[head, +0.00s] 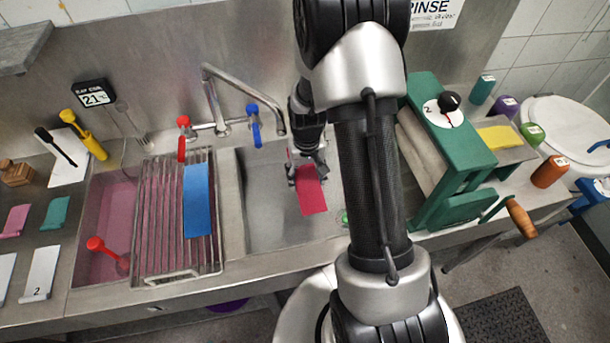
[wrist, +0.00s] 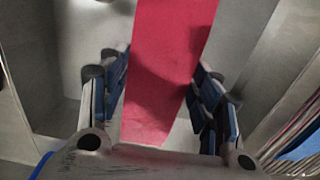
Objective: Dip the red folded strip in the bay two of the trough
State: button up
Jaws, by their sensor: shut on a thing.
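The red folded strip (head: 312,196) hangs from my gripper (head: 307,172) over the grey basin (head: 262,215) of the steel trough in the head view. In the wrist view the strip (wrist: 168,70) runs between the two blue-padded fingers of my gripper (wrist: 160,78), which is shut on it. The trough's left bay (head: 104,210) holds pink liquid and is partly covered by a wire rack (head: 150,225). I cannot tell which bay is numbered two, or whether the strip touches anything below it. My arm hides the right side of the basin.
A blue cloth (head: 198,200) lies on the rack. A tap (head: 215,90) with red and blue handles stands behind the trough. A green roller press (head: 455,150) stands to the right, with several coloured bottles beyond it. Cards and cloth pieces lie on the left counter.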

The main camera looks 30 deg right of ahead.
aim_at(306, 180)
jog(key=shift+r, duration=0.1)
jog(key=shift+r+p, duration=1.75)
jog(key=shift+r, duration=0.65)
